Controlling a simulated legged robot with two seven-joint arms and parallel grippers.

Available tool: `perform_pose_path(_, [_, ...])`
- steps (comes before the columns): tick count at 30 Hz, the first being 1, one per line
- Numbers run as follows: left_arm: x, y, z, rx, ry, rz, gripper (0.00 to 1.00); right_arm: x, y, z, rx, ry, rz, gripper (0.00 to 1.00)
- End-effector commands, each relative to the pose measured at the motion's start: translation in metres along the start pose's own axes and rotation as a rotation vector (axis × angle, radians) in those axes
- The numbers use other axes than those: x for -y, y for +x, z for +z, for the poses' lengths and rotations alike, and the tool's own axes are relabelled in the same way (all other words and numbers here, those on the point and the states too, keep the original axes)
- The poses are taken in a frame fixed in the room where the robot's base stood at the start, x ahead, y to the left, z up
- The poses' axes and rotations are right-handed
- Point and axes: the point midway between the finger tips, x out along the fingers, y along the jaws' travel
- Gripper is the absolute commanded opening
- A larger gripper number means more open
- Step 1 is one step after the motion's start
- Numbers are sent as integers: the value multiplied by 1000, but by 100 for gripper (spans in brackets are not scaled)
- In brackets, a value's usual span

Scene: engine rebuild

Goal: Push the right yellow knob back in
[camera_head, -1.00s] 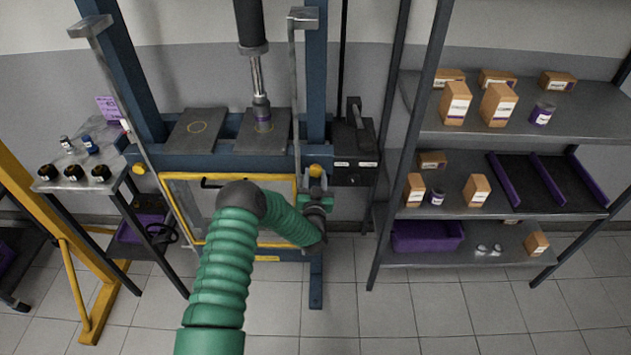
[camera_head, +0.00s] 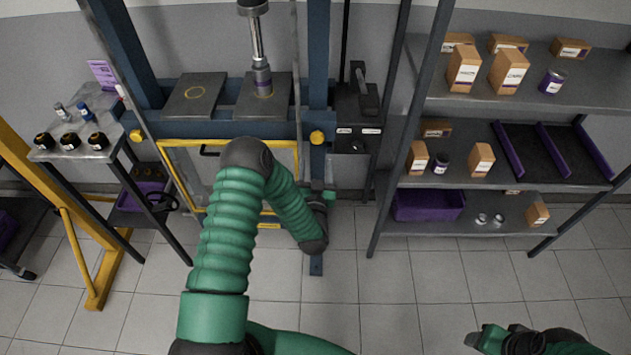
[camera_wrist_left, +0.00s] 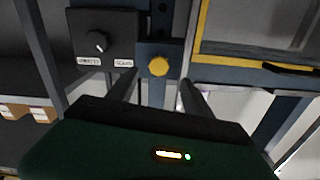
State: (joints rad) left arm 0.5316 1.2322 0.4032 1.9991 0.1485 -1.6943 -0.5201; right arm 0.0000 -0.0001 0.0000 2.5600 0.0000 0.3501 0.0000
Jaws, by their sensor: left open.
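The right yellow knob (camera_head: 317,137) sits on the front of the press's blue crossbeam, right of the yellow-framed door. In the left wrist view the same knob (camera_wrist_left: 158,66) shows face-on, beyond the gap between my two fingers. My left gripper (camera_head: 321,192) is below the knob in the head view. Its fingers (camera_wrist_left: 157,92) are spread, with nothing between them and no visible contact with the knob. How far the knob sticks out is hard to tell. The left yellow knob (camera_head: 136,136) is at the beam's other end. My right gripper (camera_head: 488,338) is low at the right, its jaws unclear.
A black control box (camera_head: 357,135) with labels is just right of the knob; its dial (camera_wrist_left: 96,42) shows in the wrist view. The yellow-framed door (camera_head: 200,180) is left. A shelf rack (camera_head: 540,115) stands right, a small cart (camera_head: 80,150) left. Floor in front is clear.

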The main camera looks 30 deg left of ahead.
Motion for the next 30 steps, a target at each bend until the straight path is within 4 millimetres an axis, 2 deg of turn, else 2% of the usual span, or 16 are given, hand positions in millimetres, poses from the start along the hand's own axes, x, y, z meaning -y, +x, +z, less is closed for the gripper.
perform_pose_path(3, [-1,-32,3,3,2,4,59,0,5,1,0,0,0,59])
perform_pose_path(9, [0,-62,1,0,1,1,59,0,8,2,0,0,0,59])
perform_pose_path(25, [-2,-65,-1,3,-1,10,59,0,8,2,0,0,0,59])
perform_pose_path(28, [-19,-60,-6,50,-7,90,59,0,8,2,0,0,0,59])
perform_pose_path(30, [-42,-59,-12,128,-7,198,59,0,8,2,0,0,0,59])
